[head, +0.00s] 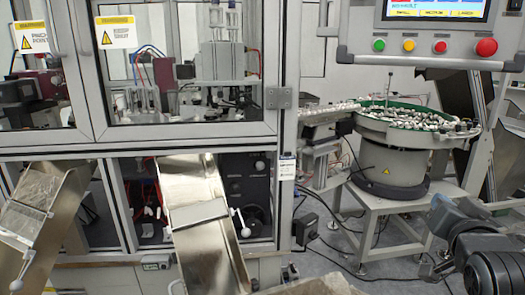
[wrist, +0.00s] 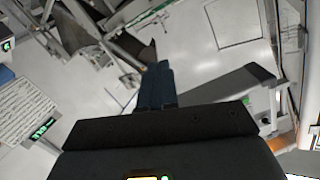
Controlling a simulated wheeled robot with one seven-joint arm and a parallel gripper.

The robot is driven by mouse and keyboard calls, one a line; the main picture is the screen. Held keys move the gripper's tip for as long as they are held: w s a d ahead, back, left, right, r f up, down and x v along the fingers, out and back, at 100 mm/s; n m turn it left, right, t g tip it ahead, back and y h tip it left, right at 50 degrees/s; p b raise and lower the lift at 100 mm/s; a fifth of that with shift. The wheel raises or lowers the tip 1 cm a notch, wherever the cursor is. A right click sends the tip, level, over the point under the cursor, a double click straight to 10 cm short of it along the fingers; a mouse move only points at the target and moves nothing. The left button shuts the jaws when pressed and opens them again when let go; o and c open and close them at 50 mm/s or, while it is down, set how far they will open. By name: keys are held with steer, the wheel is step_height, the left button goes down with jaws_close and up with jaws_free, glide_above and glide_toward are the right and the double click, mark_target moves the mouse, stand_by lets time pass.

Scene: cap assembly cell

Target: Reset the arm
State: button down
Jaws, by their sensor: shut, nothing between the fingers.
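My gripper (wrist: 158,72) shows in the wrist view as a pair of dark blue fingers lying together, shut, with nothing between them. Pale floor and machine frames lie beyond the fingertips. In the head view, blue-grey and black links of my arm are at the lower right, in front of the feeder stand; I cannot make out the fingers clearly there.
A glazed machine cabinet (head: 190,140) fills the left, with two metal chutes, one at centre (head: 200,225) and one at left (head: 40,215). A bowl feeder (head: 393,165) with small parts stands at right, below a control panel (head: 425,55). Cables lie on the floor between them.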

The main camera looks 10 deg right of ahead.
steer(key=s+a+f+n+y, duration=0.35)
steer(key=s+a+f, duration=0.4)
steer(key=s, duration=0.25)
steer(key=s+a+f+n+y, duration=0.2)
steer(key=s+a+f+n, duration=0.2)
steer(key=s+a+f, duration=0.35)
steer(key=s+a+r+n+y, duration=0.1)
steer(key=s+a, duration=0.2)
steer(key=s, duration=0.7)
steer(key=s+a+n+y, duration=0.1)
steer(key=s+a, duration=0.2)
steer(key=s, duration=0.8)
steer(key=shift+s+r, duration=0.3)
steer(key=shift+r, duration=0.1)
steer(key=shift+a, duration=0.1)
